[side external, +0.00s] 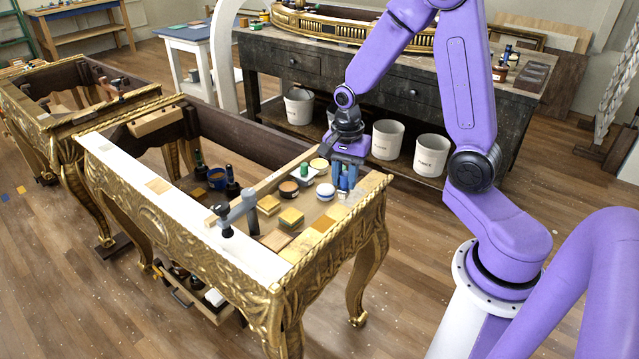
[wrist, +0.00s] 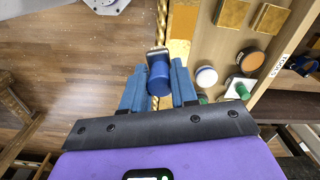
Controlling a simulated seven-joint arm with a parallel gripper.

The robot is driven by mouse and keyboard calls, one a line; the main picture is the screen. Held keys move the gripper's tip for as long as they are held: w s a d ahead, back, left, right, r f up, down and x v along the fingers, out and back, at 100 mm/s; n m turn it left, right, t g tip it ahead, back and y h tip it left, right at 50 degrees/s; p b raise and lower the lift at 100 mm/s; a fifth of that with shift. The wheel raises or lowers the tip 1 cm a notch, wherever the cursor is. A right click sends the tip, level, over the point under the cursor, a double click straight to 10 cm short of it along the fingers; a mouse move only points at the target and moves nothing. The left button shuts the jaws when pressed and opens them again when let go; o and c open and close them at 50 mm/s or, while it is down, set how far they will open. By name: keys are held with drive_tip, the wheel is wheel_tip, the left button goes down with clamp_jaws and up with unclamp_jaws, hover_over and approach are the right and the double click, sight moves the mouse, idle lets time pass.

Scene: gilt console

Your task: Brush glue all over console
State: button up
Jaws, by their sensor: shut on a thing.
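The gilt console (side external: 225,258) stands with carved gold legs and an open middle. Its front top rail is mostly white, with a tan patch and a gold-yellow section near the right corner. My gripper (side external: 345,182) is over the console's right end. In the wrist view, its blue fingers (wrist: 158,88) are shut on a blue cylindrical handle (wrist: 159,76) with a grey metal part beyond it, apparently a brush. The bristles cannot be made out. The handle overlaps the console's gold edge (wrist: 161,25) in that view; contact cannot be told. No glue can be identified.
A grey clamp-like tool (side external: 238,212) rises at the front rail. A dark workbench (side external: 290,62) with white buckets (side external: 387,140) stands behind.

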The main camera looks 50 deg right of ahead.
drive_tip(key=w+d+f, duration=0.2)
drive_tip(key=w, duration=0.9)
drive_tip(key=w+d+f, duration=0.2)
drive_tip(key=w, duration=0.9)
drive_tip(key=shift+f, duration=2.65)
drive_tip(key=shift+f, duration=0.6)
wheel_tip(320, 180, up, 7)
idle(0.3)
drive_tip(key=shift+a, duration=0.1)
idle(0.9)
